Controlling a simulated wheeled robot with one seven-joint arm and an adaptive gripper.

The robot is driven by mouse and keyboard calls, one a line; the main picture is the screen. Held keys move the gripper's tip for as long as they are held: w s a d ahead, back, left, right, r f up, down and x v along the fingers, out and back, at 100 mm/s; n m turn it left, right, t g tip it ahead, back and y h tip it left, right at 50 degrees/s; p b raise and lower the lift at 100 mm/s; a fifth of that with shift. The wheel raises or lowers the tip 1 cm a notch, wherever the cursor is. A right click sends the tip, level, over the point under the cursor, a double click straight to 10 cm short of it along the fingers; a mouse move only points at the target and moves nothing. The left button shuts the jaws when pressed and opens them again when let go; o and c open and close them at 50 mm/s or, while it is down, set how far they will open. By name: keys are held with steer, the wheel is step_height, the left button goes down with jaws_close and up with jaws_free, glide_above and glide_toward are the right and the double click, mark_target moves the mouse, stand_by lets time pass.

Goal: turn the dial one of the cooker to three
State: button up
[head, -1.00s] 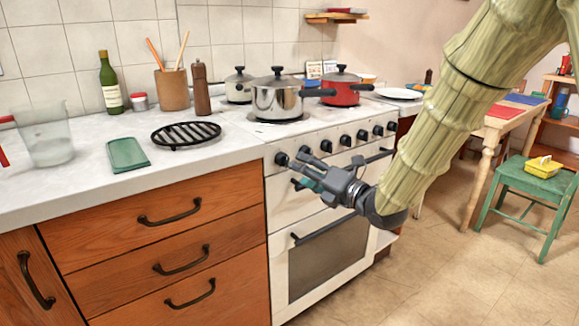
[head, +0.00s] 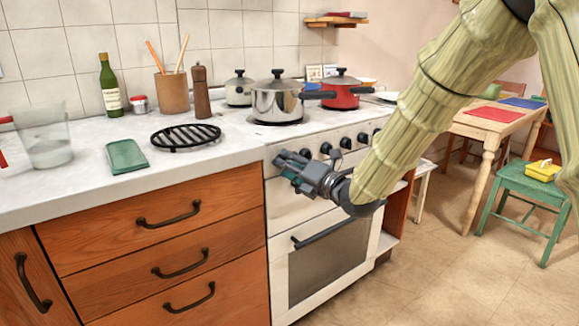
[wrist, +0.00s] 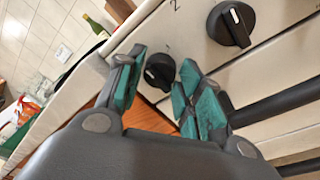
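The white cooker (head: 284,222) stands right of the wooden drawers, with a row of black dials along its front. In the head view my gripper (head: 284,170) is at the left end of this row and hides the leftmost dial. In the wrist view a small black dial (wrist: 160,70) with a pale pointer mark shows between the teal fingertips of my gripper (wrist: 161,82). The fingers are apart, one on each side of it; I cannot tell whether they touch it. A larger black dial (wrist: 231,23) is to the right, with a printed "2" near it.
A steel pot (head: 277,102), a red pot (head: 341,93) and a smaller pot (head: 239,90) stand on the hob. The dark oven handle (head: 322,235) runs below my gripper. A black trivet (head: 185,137) lies on the counter to the left.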

steer(key=c, duration=0.4)
steer(key=shift+m, duration=0.3)
steer(key=shift+s+a+r+n+t+h+p, duration=0.1)
steer(key=shift+n+t+h+p, duration=0.4)
steer(key=shift+n+p, duration=3.45)
steer(key=shift+w+n+t+h+p, duration=0.1)
steer(key=shift+n+t+h+p, duration=0.35)
steer(key=shift+n, duration=7.05)
steer(key=shift+s+a+r+n+t+h+p, duration=0.2)
steer(key=shift+n+h+p, duration=1.1)
steer(key=shift+n, duration=4.45)
steer(key=shift+w+d+f+m+y+p, duration=0.1)
steer(key=shift+w+d+m+y+p, duration=0.15)
steer(key=shift+y+p, duration=0.4)
